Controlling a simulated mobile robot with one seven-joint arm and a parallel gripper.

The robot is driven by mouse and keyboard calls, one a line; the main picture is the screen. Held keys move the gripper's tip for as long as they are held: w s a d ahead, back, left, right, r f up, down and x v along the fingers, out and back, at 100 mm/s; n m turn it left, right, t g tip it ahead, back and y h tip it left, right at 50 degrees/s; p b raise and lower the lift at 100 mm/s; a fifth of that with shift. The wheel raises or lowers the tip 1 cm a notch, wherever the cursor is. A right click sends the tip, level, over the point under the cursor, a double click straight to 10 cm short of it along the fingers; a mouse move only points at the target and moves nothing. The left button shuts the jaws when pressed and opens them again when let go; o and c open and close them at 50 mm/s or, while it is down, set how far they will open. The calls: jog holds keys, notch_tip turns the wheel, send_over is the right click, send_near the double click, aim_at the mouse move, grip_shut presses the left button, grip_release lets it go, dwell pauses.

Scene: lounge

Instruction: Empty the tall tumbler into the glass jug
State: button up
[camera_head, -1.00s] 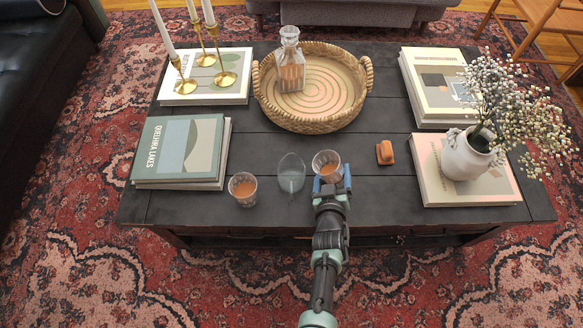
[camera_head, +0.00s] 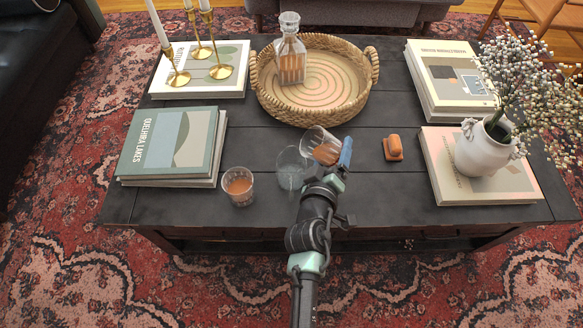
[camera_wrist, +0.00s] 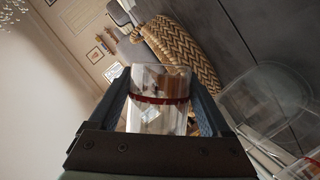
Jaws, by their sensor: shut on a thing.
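My gripper (camera_head: 332,160) is shut on a clear tumbler (camera_head: 319,143) holding orange-brown liquid. The tumbler is tilted to the left, its mouth close to the top of the glass jug (camera_head: 291,168). The jug stands upright on the dark table and looks clear, with no orange liquid visible in it. In the wrist view, the tumbler (camera_wrist: 160,105) sits between both fingers with a dark red line across it, and the jug (camera_wrist: 262,92) is to the right. I cannot see a stream of liquid. A second glass (camera_head: 238,188) with orange liquid stands left of the jug.
A wicker tray (camera_head: 352,103) with a glass decanter (camera_head: 290,55) lies behind. An orange-brown block (camera_head: 393,147) is to the right. Books (camera_head: 170,145), brass candle holders (camera_head: 221,71) and a white vase (camera_head: 485,150) surround the area. The table's front edge is close.

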notch_tip(320, 180, down, 2)
jog(key=shift+d+f+n+b, duration=0.1)
jog(key=shift+n+b, duration=0.3)
jog(key=shift+b, duration=0.65)
jog(key=shift+n+h+b, duration=0.3)
jog(key=shift+n+b, duration=0.1)
jog(key=shift+b, duration=0.2)
jog(key=shift+r+p, duration=0.55)
jog(key=shift+r, duration=0.3)
jog(key=shift+r+n+t+h+b, duration=0.4)
jog(key=shift+n+b, duration=0.05)
jog(key=shift+n, duration=0.25)
jog(key=shift+r+n, duration=0.3)
jog(key=shift+n, duration=0.1)
jog(key=shift+r+n+b, duration=0.3)
jog(key=shift+b, duration=0.3)
jog(key=shift+a+r+n+t+h+b, duration=0.3)
jog(key=shift+a+r+n+t+b, duration=0.1)
jog(key=shift+a+n+b, duration=0.15)
jog(key=shift+a+f+n+t+h+b, duration=0.3)
jog(key=shift+n+b, duration=0.35)
jog(key=shift+b, duration=0.75)
